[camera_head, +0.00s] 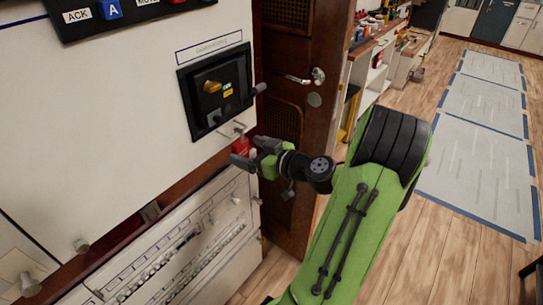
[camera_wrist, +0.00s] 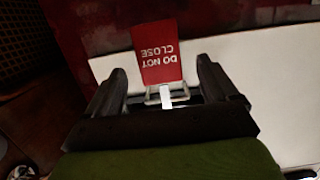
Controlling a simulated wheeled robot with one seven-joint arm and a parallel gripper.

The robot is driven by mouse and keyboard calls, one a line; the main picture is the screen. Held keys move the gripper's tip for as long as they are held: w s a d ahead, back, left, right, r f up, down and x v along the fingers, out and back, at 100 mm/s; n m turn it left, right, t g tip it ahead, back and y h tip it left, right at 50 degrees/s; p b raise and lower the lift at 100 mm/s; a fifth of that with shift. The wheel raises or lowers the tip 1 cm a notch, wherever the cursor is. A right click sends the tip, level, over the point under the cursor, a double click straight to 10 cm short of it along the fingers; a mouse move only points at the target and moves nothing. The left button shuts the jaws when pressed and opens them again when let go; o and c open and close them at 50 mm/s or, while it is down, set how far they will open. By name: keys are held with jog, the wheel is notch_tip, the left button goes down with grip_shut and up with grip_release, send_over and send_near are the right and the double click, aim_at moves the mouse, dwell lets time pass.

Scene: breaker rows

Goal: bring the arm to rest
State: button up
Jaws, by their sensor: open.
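My green arm reaches up from the bottom of the head view, and my gripper (camera_head: 246,152) is at the white cabinet face, just below the black switch panel (camera_head: 216,90). In the wrist view my gripper (camera_wrist: 180,85) is open, with one finger on each side. A red tag (camera_wrist: 160,52) reading "DO NOT CLOSE", upside down, hangs on a metal loop (camera_wrist: 167,95) between and beyond the fingers. In the head view the red tag (camera_head: 240,147) shows partly behind my gripper. I cannot tell whether a finger touches it.
A brown door (camera_head: 307,110) with a metal handle (camera_head: 308,76) stands right of the cabinet. The lower breaker panel (camera_head: 180,250) is below my gripper. Shelves with clutter (camera_head: 375,55) stand behind the door. Open wooden floor with grey mats (camera_head: 470,155) lies to the right.

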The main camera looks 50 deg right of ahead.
jog(key=s+r+p, duration=0.1)
jog(key=s+r, duration=0.1)
jog(key=s, duration=1)
jog(key=shift+d+r, duration=0.15)
jog(key=shift+r, duration=0.05)
jog(key=w+a+f+n+g+y, duration=0.15)
jog(key=a+g, duration=0.35)
jog(key=a, duration=0.6)
jog(key=w+a+f+n+g+y, duration=0.1)
jog(key=w+a+f+n+g, duration=0.3)
jog(key=a, duration=0.6)
jog(key=s+a+r+m+g+h, duration=0.1)
jog(key=s+a+r+m+h, duration=0.15)
jog(key=s+r, duration=0.2)
jog(key=s+a+r+m+h, duration=0.1)
jog(key=s+a+r+m, duration=0.2)
jog(key=s, duration=0.3)
notch_tip(320, 180, up, 13)
jog(key=p, duration=1.2)
jog(key=shift+w+p, duration=0.15)
jog(key=shift+p, duration=0.25)
